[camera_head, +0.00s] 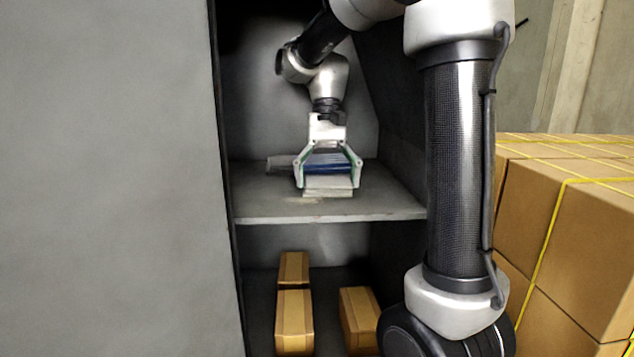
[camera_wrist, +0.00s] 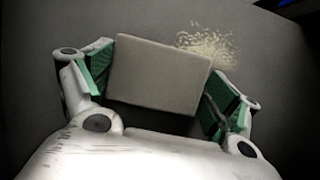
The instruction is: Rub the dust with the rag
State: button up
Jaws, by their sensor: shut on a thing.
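My gripper (camera_head: 328,184) is inside the grey cabinet, pointing down at the upper shelf. It is shut on the rag (camera_head: 328,192), a flat pale grey-beige rectangular block. The rag also shows in the wrist view (camera_wrist: 158,75), between the green-padded fingers (camera_wrist: 160,88). The rag is low at the shelf surface; whether it touches cannot be told for sure. The dust (camera_wrist: 208,44) is a pale speckled patch just beyond the rag's upper right corner in the wrist view. In the head view a faint pale patch of dust (camera_head: 303,201) shows at the rag's left.
Cabinet walls close in on both sides. Several cardboard boxes (camera_head: 294,320) stand in the lower compartment. Stacked strapped cartons (camera_head: 570,220) stand outside at right.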

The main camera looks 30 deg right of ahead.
aim_at(284, 194)
jog(key=shift+s+d+r, duration=0.2)
jog(key=shift+d, duration=0.35)
jog(key=shift+w+a+r, duration=0.1)
jog(key=shift+w+a, duration=0.1)
jog(key=shift+a, duration=0.4)
jog(key=shift+w+a+r, duration=0.1)
jog(key=shift+w+a, duration=0.1)
jog(key=shift+a, duration=0.35)
jog(key=shift+w+a+f, duration=0.1)
jog(key=shift+w+a, duration=0.4)
jog(key=shift+a, duration=0.7)
jog(key=shift+w+a+f, duration=0.15)
jog(key=shift+w+a, duration=0.35)
jog(key=shift+a, duration=0.65)
jog(key=shift+w+a+f, duration=0.1)
jog(key=shift+w+a, duration=0.4)
jog(key=shift+a, duration=0.7)
jog(key=shift+r, duration=3)
